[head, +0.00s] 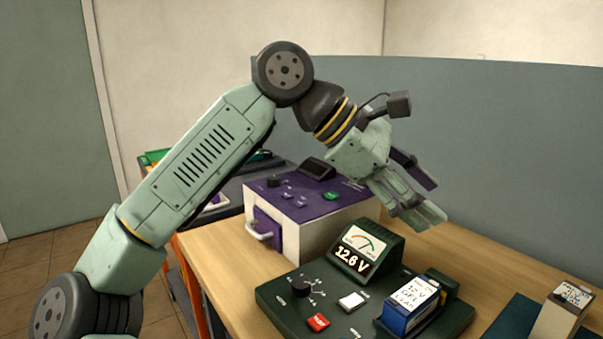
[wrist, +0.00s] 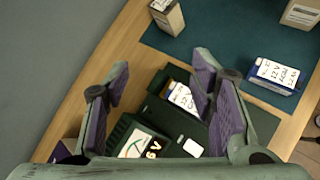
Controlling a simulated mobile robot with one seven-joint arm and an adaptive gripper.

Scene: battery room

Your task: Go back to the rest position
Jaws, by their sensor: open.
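My gripper (head: 438,202) is raised above the workbench, behind and above the tester's right side, with its fingers pointing down and right. It is open, and nothing shows between the fingers; in the wrist view (wrist: 160,72) the purple-padded fingers stand apart. Below it is the dark green tester (head: 278,294), whose display (head: 352,257) reads 12.6 V. A blue battery with a white label (head: 395,322) sits in the tester's cradle, apart from the gripper; its label shows between the fingers in the wrist view (wrist: 182,97).
A purple and cream box (head: 305,235) with a front handle stands behind the tester. A teal mat (wrist: 215,45) holds another blue-and-white battery (wrist: 273,75) and beige blocks (wrist: 168,17). A grey partition (head: 520,150) borders the wooden bench (head: 215,265). A dark cart stands behind.

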